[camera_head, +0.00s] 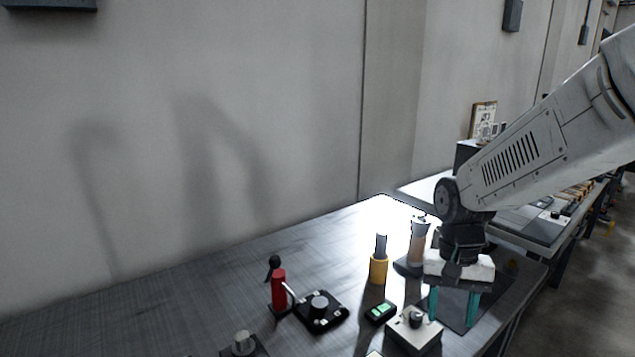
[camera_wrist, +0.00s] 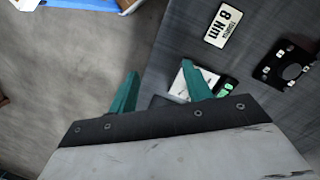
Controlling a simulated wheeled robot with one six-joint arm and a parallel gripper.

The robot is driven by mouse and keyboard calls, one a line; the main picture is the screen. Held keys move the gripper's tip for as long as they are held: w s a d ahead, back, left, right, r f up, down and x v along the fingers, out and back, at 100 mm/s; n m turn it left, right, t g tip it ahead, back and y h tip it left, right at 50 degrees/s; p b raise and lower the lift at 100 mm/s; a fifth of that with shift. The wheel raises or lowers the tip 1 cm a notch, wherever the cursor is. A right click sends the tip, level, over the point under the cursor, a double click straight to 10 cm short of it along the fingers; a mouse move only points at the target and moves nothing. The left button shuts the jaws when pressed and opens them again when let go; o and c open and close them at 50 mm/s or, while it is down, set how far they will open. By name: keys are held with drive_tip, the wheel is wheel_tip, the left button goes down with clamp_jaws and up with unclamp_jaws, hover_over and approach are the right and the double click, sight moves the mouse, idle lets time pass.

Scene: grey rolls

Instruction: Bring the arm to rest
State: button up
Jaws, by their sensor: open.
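My gripper (camera_head: 453,306) points down over the right front part of the grey table (camera_head: 210,290), with its two teal fingers apart and nothing between them. It also shows in the wrist view (camera_wrist: 163,92), with the fingers spread near the table's edge. A small white box with a dark knob (camera_head: 413,333) stands just left of the fingers in the head view. Whether the fingers touch the dark mat (camera_head: 490,292) behind them cannot be told.
A yellow-based cylinder (camera_head: 378,269), a tall brown-and-grey cylinder (camera_head: 417,243), a green-screened device (camera_head: 380,311), a red upright tool (camera_head: 279,289) and a black knobbed plate (camera_head: 321,312) stand left of my gripper. Floor (camera_wrist: 60,90) lies beyond the edge.

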drive_tip(key=s+d+r+n+t, duration=0.1)
drive_tip(key=s+r+n, duration=0.1)
drive_tip(key=s+r, duration=0.3)
drive_tip(key=s+d+r+n+t, duration=0.1)
drive_tip(key=s+r, duration=0.4)
drive_tip(key=s, duration=0.9)
drive_tip(key=shift+r+n+t, duration=0.15)
drive_tip(key=shift+n+t, duration=0.35)
drive_tip(key=shift+t, duration=0.1)
